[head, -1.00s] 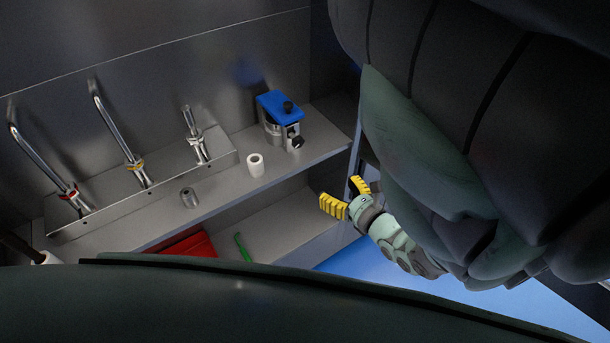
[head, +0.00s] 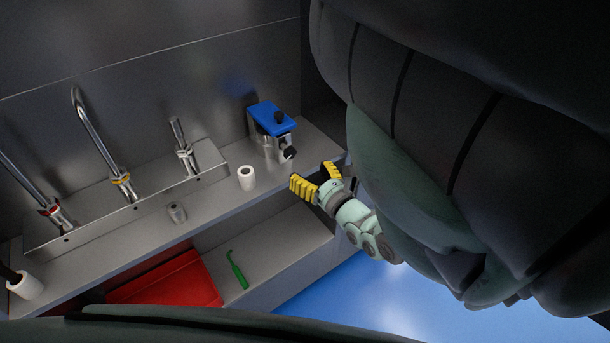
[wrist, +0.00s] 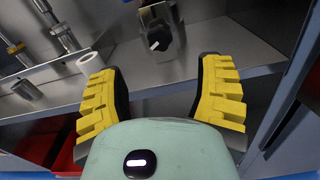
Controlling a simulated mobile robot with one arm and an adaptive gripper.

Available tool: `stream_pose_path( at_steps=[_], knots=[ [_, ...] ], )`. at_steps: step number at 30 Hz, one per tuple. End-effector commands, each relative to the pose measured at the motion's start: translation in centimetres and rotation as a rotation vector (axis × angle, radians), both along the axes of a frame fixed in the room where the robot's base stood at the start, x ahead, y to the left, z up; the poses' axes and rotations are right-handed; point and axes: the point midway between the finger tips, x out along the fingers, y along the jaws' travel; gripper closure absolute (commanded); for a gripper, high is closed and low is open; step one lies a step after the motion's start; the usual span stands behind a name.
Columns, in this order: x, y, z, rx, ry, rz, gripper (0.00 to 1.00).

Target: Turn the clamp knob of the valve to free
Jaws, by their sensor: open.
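The valve looks to be the metal unit with a blue top (head: 270,118) at the right end of the steel shelf. In the wrist view, the front knob (wrist: 159,38) shows a white mark and lies beyond the gap between the fingers. My gripper (head: 316,180) has yellow ribbed fingers, spread and empty. It is in front of and below the valve, apart from the knob.
A white roll-like cylinder (head: 246,178) and a small metal cylinder (head: 177,212) stand on the shelf (head: 215,202). Curved pipes (head: 95,130) rise at the left. Below are a red tray (head: 170,285) and a green tool (head: 237,270). The shelf's front edge runs near my gripper.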

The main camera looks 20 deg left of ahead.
Motion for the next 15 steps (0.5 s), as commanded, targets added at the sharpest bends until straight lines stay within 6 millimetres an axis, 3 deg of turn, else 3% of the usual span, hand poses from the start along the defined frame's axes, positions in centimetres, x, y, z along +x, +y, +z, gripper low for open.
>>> stream_pose_path(
  at_steps=[6,15],
  knots=[
    [2.1,3.5,-0.2,0.001,-0.004,0.005,0.33],
    [4.2,6.6,-0.2,0.0,0.0,0.005,0.33]
  ],
)
